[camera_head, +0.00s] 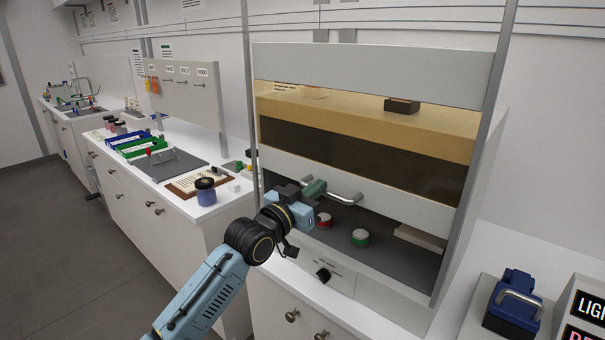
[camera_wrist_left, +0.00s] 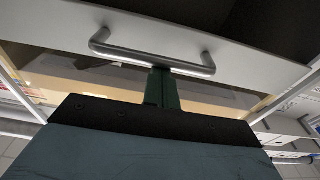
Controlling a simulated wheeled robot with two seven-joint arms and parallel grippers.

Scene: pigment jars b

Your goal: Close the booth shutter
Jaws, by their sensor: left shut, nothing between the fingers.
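The booth shutter is a dark see-through panel (camera_head: 370,150) with a pale bottom rail (camera_head: 405,203) in the head view. It is partway down, with an open gap below the rail. A bar handle (camera_head: 346,197) sticks out from the rail. The handle (camera_wrist_left: 130,54) and the rail (camera_wrist_left: 240,58) also show in the wrist view. My left gripper (camera_head: 318,187) is at the handle, its dark green fingers shut with nothing between them. In the wrist view the fingertips (camera_wrist_left: 161,72) overlap the bar; whether they touch it I cannot tell. My right gripper is out of view.
Inside the booth stand a red-topped jar (camera_head: 323,220) and a green-and-white jar (camera_head: 360,237). A blue jar (camera_head: 206,192) and trays stand on the left counter. A blue device (camera_head: 513,304) stands at the right.

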